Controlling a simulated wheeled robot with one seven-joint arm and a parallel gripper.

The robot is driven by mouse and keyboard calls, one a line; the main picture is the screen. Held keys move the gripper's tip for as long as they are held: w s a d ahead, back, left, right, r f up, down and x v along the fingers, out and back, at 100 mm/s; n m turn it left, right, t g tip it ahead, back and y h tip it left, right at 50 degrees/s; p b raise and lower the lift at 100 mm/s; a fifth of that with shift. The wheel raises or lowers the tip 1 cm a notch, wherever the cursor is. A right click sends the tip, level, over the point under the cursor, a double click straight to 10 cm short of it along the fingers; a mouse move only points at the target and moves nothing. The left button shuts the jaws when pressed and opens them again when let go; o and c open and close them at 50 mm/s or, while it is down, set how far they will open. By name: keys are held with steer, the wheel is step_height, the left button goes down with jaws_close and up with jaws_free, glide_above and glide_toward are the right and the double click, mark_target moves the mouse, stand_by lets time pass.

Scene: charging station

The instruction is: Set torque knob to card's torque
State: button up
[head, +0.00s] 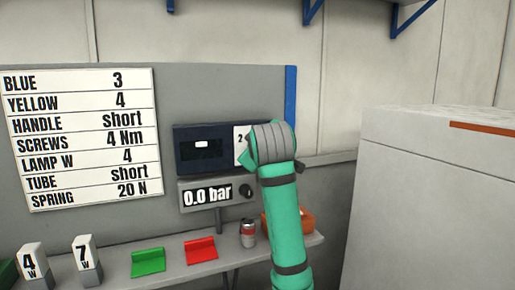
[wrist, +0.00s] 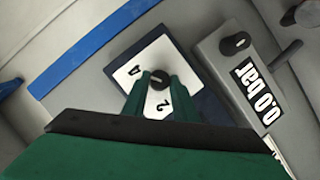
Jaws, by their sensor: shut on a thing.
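The card (head: 80,138) on the back panel reads "SCREWS 4 Nm" among its rows. The dial plate also shows in the head view (head: 239,146), partly behind my arm, with the knob hidden there. My gripper (wrist: 158,86) is shut on the knob, one green finger on each side. The knob has a small pale mark, but I cannot tell clearly which figure it points to.
Beside the dial's dark box (head: 205,166) is a grey gauge reading "0.0 bar" (head: 208,196) with its own black knob (head: 246,191). The shelf below holds a can (head: 248,235), an orange bin (head: 306,222), red and green holders and numbered blocks. A large grey cabinet (head: 430,200) stands right.

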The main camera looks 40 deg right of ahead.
steer(key=o, duration=1)
steer(key=shift+f, duration=0.2)
steer(key=shift+o, duration=0.2)
steer(key=shift+r, duration=0.1)
steer(key=v, duration=1.1)
